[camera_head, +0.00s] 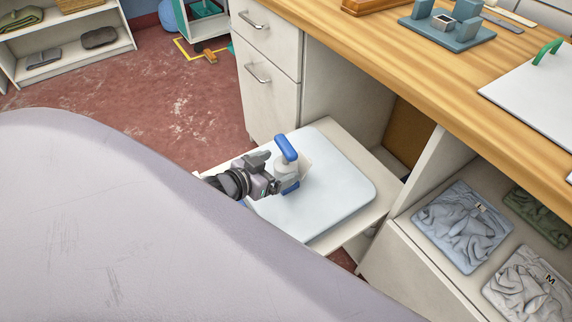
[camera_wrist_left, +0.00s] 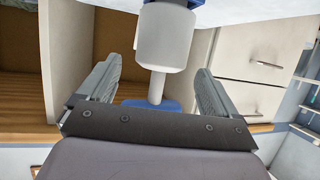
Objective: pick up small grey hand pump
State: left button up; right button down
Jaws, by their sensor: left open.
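The small grey hand pump stands upright on a pale board, with a blue handle on top (camera_head: 286,148) and a blue base below. In the left wrist view its light grey body (camera_wrist_left: 165,42) shows large, with the shaft and blue handle between my finger sides. My left gripper (camera_head: 277,176) is open at the pump, partly covering its body in the head view. In the left wrist view its two fingers (camera_wrist_left: 158,82) lie apart on either side of the shaft, with visible gaps. My right gripper is not in view.
The pale board (camera_head: 345,185) lies on a pulled-out shelf under the wooden worktop (camera_head: 420,75). White drawers (camera_head: 268,90) stand behind left. Folded clothes (camera_head: 462,228) lie in an open compartment at right. A large grey rounded surface (camera_head: 130,220) fills the near left.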

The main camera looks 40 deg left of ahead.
aim_at(281, 165)
pick_arm(q)
jog(key=shift+b+x, duration=0.4)
jog(key=shift+x, duration=1.55)
jog(key=shift+f, duration=0.1)
jog(key=c, duration=1.2)
